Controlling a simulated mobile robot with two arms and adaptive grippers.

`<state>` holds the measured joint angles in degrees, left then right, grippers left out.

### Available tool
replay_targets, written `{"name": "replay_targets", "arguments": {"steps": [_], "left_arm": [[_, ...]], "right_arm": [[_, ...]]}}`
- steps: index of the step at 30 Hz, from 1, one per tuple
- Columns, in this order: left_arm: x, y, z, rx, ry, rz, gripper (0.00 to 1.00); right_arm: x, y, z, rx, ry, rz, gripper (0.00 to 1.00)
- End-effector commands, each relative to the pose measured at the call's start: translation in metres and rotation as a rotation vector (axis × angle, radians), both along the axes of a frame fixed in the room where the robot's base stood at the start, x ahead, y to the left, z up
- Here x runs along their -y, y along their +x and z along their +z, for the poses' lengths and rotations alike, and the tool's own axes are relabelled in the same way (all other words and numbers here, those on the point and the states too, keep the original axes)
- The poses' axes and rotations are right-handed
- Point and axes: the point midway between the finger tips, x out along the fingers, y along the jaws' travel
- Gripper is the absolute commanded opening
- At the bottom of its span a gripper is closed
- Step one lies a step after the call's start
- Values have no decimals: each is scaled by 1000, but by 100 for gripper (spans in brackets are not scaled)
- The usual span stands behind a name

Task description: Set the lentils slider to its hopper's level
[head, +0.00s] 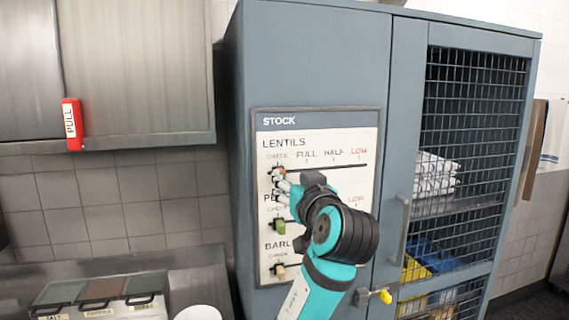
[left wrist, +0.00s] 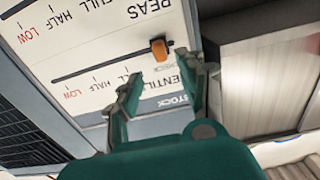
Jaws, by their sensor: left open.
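The stock panel (head: 340,185) is on the front of a blue-grey cabinet. Its top row is labelled LENTILS, with marks CHECK, FULL, HALF and LOW. The orange lentils slider knob (head: 281,171) is at the left end of its slot, under CHECK. It shows upside down in the left wrist view (left wrist: 159,48). My left gripper (head: 281,186) is open just at this knob, partly covering it. In the left wrist view the open fingers (left wrist: 168,82) point toward the knob, with nothing between them. I cannot make out a lentils hopper. My right gripper is not in view.
A green knob (head: 279,226) and a beige knob (head: 280,270) sit at the left of the rows below. A mesh door (head: 465,150) with a handle (head: 404,230) is on the right. Lidded containers (head: 100,292) stand on the counter at lower left.

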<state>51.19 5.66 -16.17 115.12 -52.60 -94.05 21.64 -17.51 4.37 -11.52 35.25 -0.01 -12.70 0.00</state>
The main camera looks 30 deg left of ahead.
Motion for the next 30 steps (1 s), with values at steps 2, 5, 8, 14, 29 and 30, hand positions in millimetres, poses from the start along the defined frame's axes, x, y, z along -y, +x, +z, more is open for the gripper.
{"name": "replay_targets", "arguments": {"steps": [2, 5, 8, 14, 29, 30], "left_arm": [[-14, 11, 5, -4, 3, 4, 40], [-28, 22, 3, -3, 1, 4, 40], [-38, 31, 3, -2, 1, 2, 40], [-48, 40, 1, 1, -1, 0, 40], [-48, 41, 0, 1, -1, 0, 12], [-48, 41, 0, 1, -1, 0, 6]], "right_arm": [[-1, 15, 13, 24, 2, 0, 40], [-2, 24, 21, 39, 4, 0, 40], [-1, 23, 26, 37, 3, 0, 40], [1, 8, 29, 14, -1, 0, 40], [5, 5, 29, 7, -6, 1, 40], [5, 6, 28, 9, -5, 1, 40]]}}
